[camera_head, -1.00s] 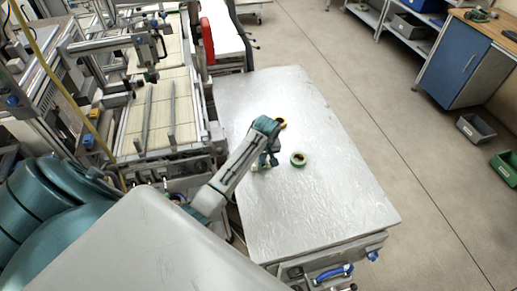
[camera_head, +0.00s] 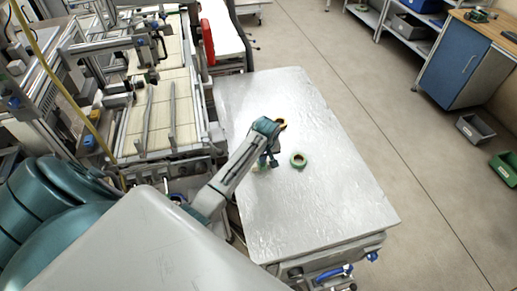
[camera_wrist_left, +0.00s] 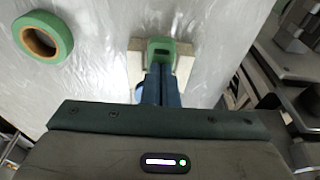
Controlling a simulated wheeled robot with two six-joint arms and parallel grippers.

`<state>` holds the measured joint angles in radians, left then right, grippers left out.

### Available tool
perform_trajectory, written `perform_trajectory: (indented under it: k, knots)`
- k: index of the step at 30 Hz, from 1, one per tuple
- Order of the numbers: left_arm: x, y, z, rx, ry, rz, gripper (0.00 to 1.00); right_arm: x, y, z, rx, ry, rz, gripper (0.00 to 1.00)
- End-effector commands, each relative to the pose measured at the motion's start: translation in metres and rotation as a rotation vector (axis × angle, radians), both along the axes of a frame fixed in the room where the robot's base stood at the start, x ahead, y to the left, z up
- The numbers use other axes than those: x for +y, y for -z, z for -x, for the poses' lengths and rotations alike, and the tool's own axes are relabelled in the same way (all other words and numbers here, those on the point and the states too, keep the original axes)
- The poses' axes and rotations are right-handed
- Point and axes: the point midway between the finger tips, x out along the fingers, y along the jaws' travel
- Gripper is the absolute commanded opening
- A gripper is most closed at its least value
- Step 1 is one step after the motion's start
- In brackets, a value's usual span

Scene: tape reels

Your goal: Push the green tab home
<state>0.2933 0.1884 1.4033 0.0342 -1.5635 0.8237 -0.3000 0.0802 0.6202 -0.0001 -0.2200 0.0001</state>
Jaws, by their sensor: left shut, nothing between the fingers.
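A green tab (camera_wrist_left: 160,46) sits in a pale cream block (camera_wrist_left: 135,62) on the table, seen in the left wrist view. My left gripper (camera_wrist_left: 161,70) is shut and empty. Its blue fingertips are right at the near side of the tab and overlap it in the picture; I cannot tell whether they press on it. In the head view the left gripper (camera_head: 264,163) is low over the table and mostly hides the block. My right gripper is not in view.
A green tape reel (camera_head: 299,165) lies on the silver table (camera_head: 330,200) right of the left gripper; it also shows in the left wrist view (camera_wrist_left: 64,34). The table's right half is clear. A conveyor (camera_head: 165,105) stands at left.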

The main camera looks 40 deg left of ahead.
Motion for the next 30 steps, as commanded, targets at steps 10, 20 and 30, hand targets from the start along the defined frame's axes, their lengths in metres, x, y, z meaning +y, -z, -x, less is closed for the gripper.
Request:
perform_trajectory:
  k: [10, 20, 30]
  knots:
    - [0.0, 0.001, 0.001, 0.002, 0.0, 0.001, 0.0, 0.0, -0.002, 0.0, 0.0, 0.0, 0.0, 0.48]
    - [0.0, 0.002, 0.001, 0.003, 0.0, 0.0, 0.0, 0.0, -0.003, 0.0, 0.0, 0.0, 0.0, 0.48]
    - [0.0, -0.011, 0.0, -0.001, 0.0, -0.001, 0.0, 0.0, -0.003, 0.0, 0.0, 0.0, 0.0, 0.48]
